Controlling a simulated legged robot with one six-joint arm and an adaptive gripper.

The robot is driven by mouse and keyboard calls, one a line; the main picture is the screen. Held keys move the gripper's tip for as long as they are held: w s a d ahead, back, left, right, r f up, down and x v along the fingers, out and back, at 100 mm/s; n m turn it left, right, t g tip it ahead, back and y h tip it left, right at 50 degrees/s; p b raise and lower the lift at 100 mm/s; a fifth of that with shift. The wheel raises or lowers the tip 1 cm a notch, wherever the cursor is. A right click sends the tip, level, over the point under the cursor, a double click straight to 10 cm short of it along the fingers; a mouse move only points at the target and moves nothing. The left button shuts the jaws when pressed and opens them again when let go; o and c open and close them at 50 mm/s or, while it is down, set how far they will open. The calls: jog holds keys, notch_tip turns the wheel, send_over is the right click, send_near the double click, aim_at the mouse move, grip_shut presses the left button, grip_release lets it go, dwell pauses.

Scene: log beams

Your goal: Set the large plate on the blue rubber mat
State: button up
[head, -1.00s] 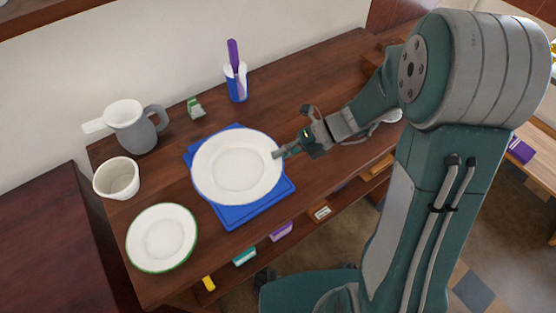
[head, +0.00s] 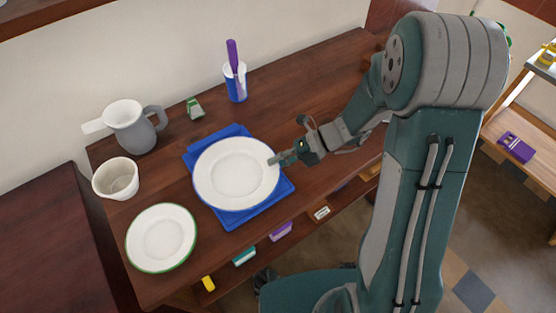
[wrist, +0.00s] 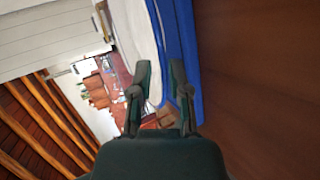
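The large white plate with a thin blue rim (head: 237,174) lies flat over the blue rubber mat (head: 233,216) and appears to rest on it. The mat's corners and edges show around it. My gripper (head: 273,160) is at the plate's right rim. In the wrist view my gripper's two fingers (wrist: 160,85) stand apart, with the plate's edge (wrist: 147,45) between them and a visible gap. The mat (wrist: 184,50) shows beside the right finger. Most of the mat is hidden under the plate.
A smaller green-rimmed plate (head: 161,237) lies front left. A white cup (head: 116,180) and grey pitcher (head: 134,128) stand left. A blue-and-white cup with a purple utensil (head: 235,82) and a small green-and-white item (head: 195,107) are behind. The wooden tabletop (head: 300,95) is clear at back right.

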jog(key=v, duration=1.2)
jog(key=shift+r, duration=0.15)
jog(key=s+d+r+n+t+h, duration=0.1)
jog(key=s+r+n+t+h, duration=0.2)
jog(key=n, duration=1.4)
jog(key=s+d+r+n+t+h, duration=0.1)
jog(key=s+r+n+t+h, duration=0.3)
jog(key=s+r+n+h, duration=0.5)
jog(key=s+r+n, duration=0.1)
jog(key=s+n, duration=0.2)
jog(key=n, duration=0.5)
jog(key=shift+t+h, duration=0.3)
jog(key=shift+a, duration=0.1)
